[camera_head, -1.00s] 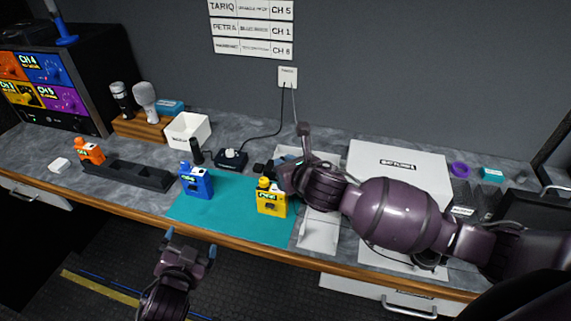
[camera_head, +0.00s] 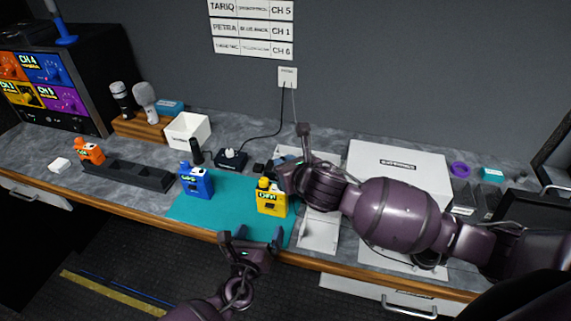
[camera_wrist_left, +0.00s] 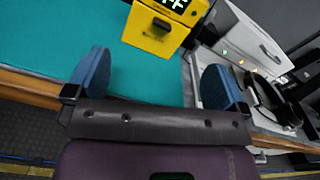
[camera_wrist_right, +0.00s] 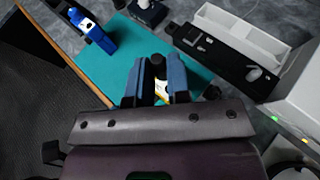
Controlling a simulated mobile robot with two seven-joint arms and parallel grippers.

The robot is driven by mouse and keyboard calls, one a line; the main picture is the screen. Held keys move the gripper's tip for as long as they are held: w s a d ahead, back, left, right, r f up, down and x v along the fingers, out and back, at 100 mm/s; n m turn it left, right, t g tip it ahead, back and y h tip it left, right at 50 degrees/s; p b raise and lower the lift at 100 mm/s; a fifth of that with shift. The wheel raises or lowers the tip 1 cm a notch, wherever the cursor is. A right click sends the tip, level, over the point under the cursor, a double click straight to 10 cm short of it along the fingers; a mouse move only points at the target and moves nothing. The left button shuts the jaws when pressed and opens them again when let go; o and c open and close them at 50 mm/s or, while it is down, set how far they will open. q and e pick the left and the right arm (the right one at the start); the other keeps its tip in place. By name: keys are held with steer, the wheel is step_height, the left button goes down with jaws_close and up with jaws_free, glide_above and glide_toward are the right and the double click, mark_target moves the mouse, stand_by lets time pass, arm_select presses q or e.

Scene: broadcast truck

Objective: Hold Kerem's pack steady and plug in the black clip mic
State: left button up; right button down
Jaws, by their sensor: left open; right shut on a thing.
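The yellow pack (camera_head: 272,205) stands upright at the right end of the teal mat (camera_head: 223,214); no name is readable on it. In the left wrist view the pack (camera_wrist_left: 151,38) is ahead, beyond the fingertips. My left gripper (camera_head: 251,238) is open and empty at the mat's front edge, short of the pack. My right gripper (camera_head: 284,178) is at the pack's upper right. In the right wrist view its fingers (camera_wrist_right: 163,72) are nearly together around a small black piece (camera_wrist_right: 158,61), apparently the black clip mic's plug. Whether it touches the pack is hidden.
A blue pack (camera_head: 196,182) stands on the mat's left. An orange pack (camera_head: 89,151) is by a black rack (camera_head: 127,175). A white box (camera_head: 188,131), black socket block (camera_head: 231,160) and large white case (camera_head: 398,168) stand behind. A white tray (camera_head: 318,236) lies right of the mat.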

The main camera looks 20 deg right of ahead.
mark_target(271, 204)
arm_select(q)
steer(key=m, duration=0.3)
steer(key=shift+w+r, duration=0.1)
steer(key=shift+r, duration=0.05)
steer(key=shift+r+x, duration=0.2)
steer(key=shift+x, duration=5.75)
steer(key=c, duration=0.8)
steer(key=shift+o, duration=0.2)
